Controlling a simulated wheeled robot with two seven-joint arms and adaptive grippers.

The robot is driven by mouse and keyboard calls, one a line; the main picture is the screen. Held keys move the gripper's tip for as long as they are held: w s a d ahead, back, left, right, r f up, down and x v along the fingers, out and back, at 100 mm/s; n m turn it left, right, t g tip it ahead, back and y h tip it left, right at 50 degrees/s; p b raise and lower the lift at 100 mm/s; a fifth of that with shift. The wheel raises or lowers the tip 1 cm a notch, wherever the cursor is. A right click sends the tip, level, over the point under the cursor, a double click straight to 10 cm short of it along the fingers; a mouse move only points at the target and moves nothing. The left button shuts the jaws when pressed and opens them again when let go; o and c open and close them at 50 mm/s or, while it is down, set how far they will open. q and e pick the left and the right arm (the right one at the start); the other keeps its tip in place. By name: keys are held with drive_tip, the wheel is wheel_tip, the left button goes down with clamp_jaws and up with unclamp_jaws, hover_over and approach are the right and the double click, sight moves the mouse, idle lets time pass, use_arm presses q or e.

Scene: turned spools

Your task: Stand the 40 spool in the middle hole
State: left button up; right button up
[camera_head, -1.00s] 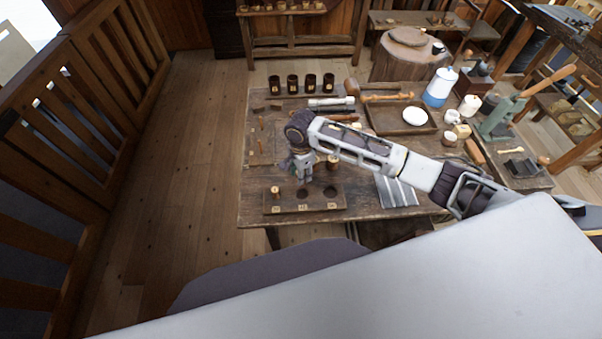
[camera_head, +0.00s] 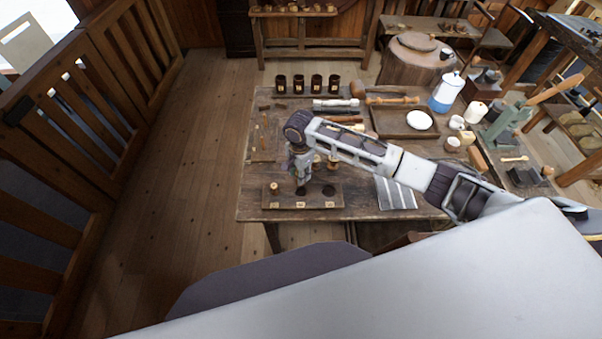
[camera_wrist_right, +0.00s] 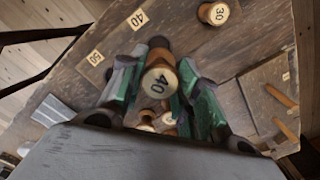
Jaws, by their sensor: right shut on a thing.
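The holed board (camera_head: 315,204) lies at the table's front edge in the head view. A spool marked 30 (camera_wrist_right: 214,13) stands in its left hole; it also shows in the head view (camera_head: 273,187). The right hole (camera_head: 329,190) is empty. My right gripper (camera_head: 301,180) is above the middle hole (camera_head: 301,190). In the wrist view, the right gripper's green fingers (camera_wrist_right: 160,90) are shut on the 40 spool (camera_wrist_right: 160,80), whose numbered end faces the camera. A dark round patch shows beyond it. I cannot tell whether its lower end has entered the hole. My left gripper is not in view.
Other spools (camera_head: 317,161) stand just behind the board, near my right wrist. Several dark cups (camera_head: 297,84) line the table's back. A tray with a white plate (camera_head: 419,119) and a blue-white pot (camera_head: 446,92) are at the right. Grey strips (camera_head: 396,193) lie right of the board.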

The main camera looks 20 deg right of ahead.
drive_tip(key=shift+s+d, duration=0.15)
idle(0.3)
drive_tip(key=shift+f, duration=0.25)
drive_tip(key=shift+f, duration=0.9)
drive_tip(key=shift+f+b, duration=0.95)
drive_tip(key=shift+f, duration=0.1)
drive_tip(key=shift+f+b, duration=0.8)
drive_tip(key=shift+b, duration=0.4)
drive_tip(key=shift+p, duration=1.4)
drive_tip(key=shift+f, duration=0.6)
idle(0.7)
